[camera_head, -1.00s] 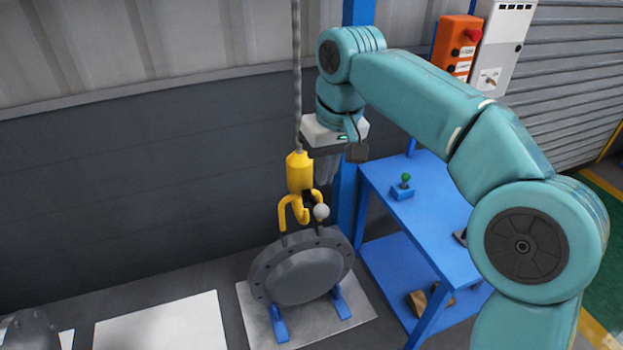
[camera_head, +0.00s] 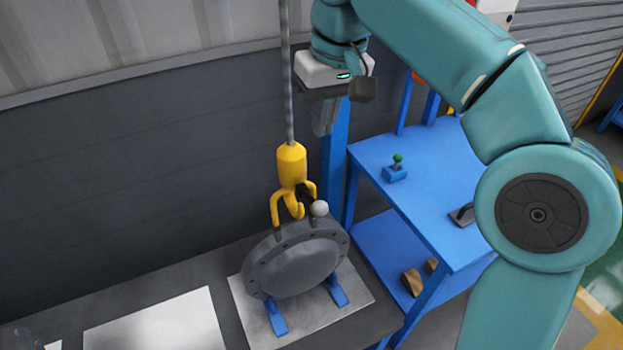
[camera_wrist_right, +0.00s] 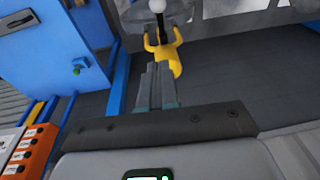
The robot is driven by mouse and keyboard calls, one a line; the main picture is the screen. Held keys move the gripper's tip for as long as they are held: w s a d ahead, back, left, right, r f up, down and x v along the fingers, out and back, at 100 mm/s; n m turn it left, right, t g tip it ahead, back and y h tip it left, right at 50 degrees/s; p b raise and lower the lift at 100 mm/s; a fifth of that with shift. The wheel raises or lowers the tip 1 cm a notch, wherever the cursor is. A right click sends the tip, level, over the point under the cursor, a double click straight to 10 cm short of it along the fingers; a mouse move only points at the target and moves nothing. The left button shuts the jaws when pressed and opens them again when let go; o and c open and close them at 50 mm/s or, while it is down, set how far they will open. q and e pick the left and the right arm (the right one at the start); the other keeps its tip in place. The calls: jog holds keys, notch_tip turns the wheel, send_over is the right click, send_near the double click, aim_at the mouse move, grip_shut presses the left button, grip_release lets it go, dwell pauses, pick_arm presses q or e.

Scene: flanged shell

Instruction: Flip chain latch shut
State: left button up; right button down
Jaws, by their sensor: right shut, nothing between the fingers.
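A yellow hook (camera_head: 291,162) hangs from a grey chain (camera_head: 288,85) above the flanged shell (camera_head: 300,268). Its prongs reach down to the shell's top edge. A white ball (camera_head: 320,208) sits beside the hook; it also shows in the wrist view (camera_wrist_right: 157,6). The latch itself is too small to tell apart. My right gripper (camera_head: 324,128) is shut and empty, pointing down, above and right of the hook. In the wrist view its fingers (camera_wrist_right: 158,72) lie in front of the yellow hook (camera_wrist_right: 174,60), apparently apart from it. My left gripper is not in view.
The shell stands on blue feet on a pale plate (camera_head: 255,318). A blue table (camera_head: 430,205) with a green-knobbed control (camera_head: 396,168) stands to the right, beside a blue post. A white sheet (camera_head: 155,325) lies at left. A dark wall is behind.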

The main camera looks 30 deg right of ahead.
jog(key=b, duration=0.2)
send_over(312, 198)
jog(key=d, duration=0.2)
notch_tip(312, 198, down, 9)
jog(key=f, duration=0.1)
jog(key=a+f, duration=0.1)
jog(key=f, duration=0.1)
jog(key=shift+s+a+f, duration=0.1)
jog(key=shift+a+f, duration=0.15)
jog(key=shift+f, duration=0.1)
jog(key=shift+s+f, duration=0.2)
jog(key=shift+f, duration=0.3)
jog(key=shift+a, duration=0.1)
jog(key=shift+w+f, duration=0.1)
